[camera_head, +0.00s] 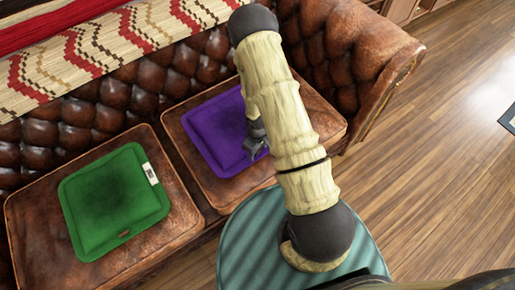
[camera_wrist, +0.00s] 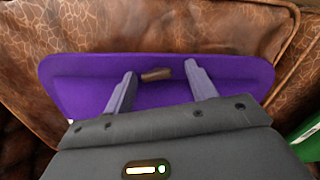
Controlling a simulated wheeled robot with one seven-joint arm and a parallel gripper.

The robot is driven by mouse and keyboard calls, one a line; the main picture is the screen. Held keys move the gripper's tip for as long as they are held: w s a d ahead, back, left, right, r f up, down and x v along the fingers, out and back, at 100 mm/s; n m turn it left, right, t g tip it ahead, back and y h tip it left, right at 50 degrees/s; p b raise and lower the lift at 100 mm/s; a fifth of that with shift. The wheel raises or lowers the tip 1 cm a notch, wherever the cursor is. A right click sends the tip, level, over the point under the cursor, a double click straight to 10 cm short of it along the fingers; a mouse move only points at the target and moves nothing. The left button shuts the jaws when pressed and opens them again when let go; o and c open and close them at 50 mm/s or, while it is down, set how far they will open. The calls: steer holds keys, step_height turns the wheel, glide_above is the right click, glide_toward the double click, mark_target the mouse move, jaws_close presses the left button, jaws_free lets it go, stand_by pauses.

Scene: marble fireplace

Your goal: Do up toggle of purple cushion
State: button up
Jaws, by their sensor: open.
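The purple cushion (camera_head: 215,130) lies flat on the right seat of a brown leather sofa, partly hidden behind my arm in the head view. In the wrist view the purple cushion (camera_wrist: 80,90) spans the middle of the picture. Its small brown toggle (camera_wrist: 156,74) sits near the cushion's edge. My gripper (camera_wrist: 160,72) is open, with one finger on each side of the toggle and a gap to both. In the head view my gripper (camera_head: 256,147) is over the cushion's lower right part. I cannot tell whether the toggle is fastened.
A green cushion (camera_head: 115,200) with a white label lies on the left seat; its corner (camera_wrist: 308,140) shows in the wrist view. The tufted sofa back (camera_head: 120,85) and right armrest (camera_head: 350,50) border the seats.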

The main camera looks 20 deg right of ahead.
steer(key=shift+r, duration=0.15)
step_height(320, 180, up, 17)
steer(key=p, duration=0.3)
steer(key=shift+p, duration=0.35)
steer(key=shift+r, duration=0.3)
steer(key=c, duration=0.6)
steer(key=r, duration=0.3)
steer(key=shift+s+d+m, duration=0.2)
steer(key=shift+s+m, duration=0.05)
steer(key=shift+m, duration=0.15)
jaws_close()
step_height(320, 180, up, 7)
steer(key=m+t, duration=0.1)
steer(key=m, duration=0.1)
glide_above(259, 152)
steer(key=s, duration=0.3)
steer(key=s+r+m+t, duration=0.1)
steer(key=s+r+m, duration=0.2)
steer(key=s+r, duration=0.2)
step_height(259, 152, up, 3)
steer(key=shift+s+f+m+t, duration=0.1)
steer(key=shift+s+m+t, duration=0.2)
steer(key=shift+s+m, duration=0.1)
